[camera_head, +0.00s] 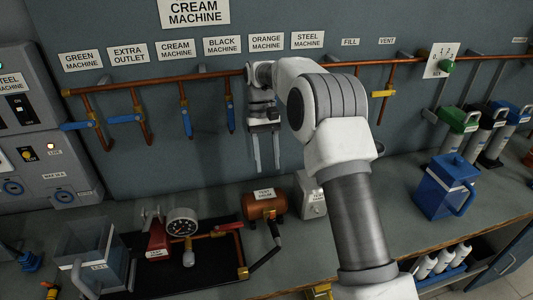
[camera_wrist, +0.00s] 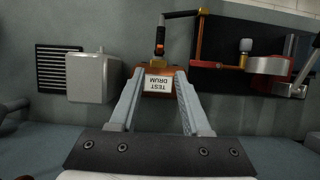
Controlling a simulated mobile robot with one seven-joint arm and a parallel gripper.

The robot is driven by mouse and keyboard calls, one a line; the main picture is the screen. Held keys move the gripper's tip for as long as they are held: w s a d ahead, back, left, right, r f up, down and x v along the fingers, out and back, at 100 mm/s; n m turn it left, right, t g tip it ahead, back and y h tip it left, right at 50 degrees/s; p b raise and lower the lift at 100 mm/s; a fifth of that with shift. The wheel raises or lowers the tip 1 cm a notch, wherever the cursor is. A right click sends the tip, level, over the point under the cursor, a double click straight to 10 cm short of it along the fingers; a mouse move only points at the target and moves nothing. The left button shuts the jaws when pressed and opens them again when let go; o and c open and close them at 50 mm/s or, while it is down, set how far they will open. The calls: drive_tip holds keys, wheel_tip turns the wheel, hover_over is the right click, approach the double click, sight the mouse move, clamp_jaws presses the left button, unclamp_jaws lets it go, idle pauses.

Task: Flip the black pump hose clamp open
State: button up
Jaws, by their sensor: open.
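My gripper (camera_head: 266,153) hangs pointing down in front of the grey wall panel, above the bench. Its two long fingers are apart and nothing is between them; the open fingers also show in the wrist view (camera_wrist: 160,82). The black-topped white canister (camera_head: 492,125), which may be the black pump, stands at the far right between a green-topped one (camera_head: 457,128) and a blue-topped one (camera_head: 513,118). My gripper is well to the left of them. I cannot make out a hose clamp on the black one.
The copper test drum (camera_head: 262,207), with a dark-ended hose, sits on the bench below my gripper. A gauge (camera_head: 183,222) on a black tray stands left of it. A blue jug (camera_head: 446,187) stands at right. A copper pipe (camera_head: 165,79) with blue-handled valves crosses the wall.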

drive_tip(key=shift+v, duration=1.05)
drive_tip(key=shift+r, duration=0.1)
drive_tip(key=s+d+r+m+t, duration=0.1)
drive_tip(key=s+d+r+t, duration=0.2)
drive_tip(key=s+r, duration=0.35)
drive_tip(key=s+d+r+t, duration=0.2)
drive_tip(key=s+d+r, duration=0.2)
drive_tip(key=s+r, duration=0.3)
drive_tip(key=s+d+f+t, duration=0.1)
drive_tip(key=s+d+t, duration=0.1)
drive_tip(key=s, duration=0.6)
drive_tip(key=s+d+f+m+t, duration=0.1)
drive_tip(key=s+d+t, duration=0.1)
drive_tip(key=s, duration=0.7)
drive_tip(key=shift+s+d+f+t+y, duration=0.15)
drive_tip(key=shift+s+t+y, duration=0.1)
drive_tip(key=shift+t+y, duration=0.2)
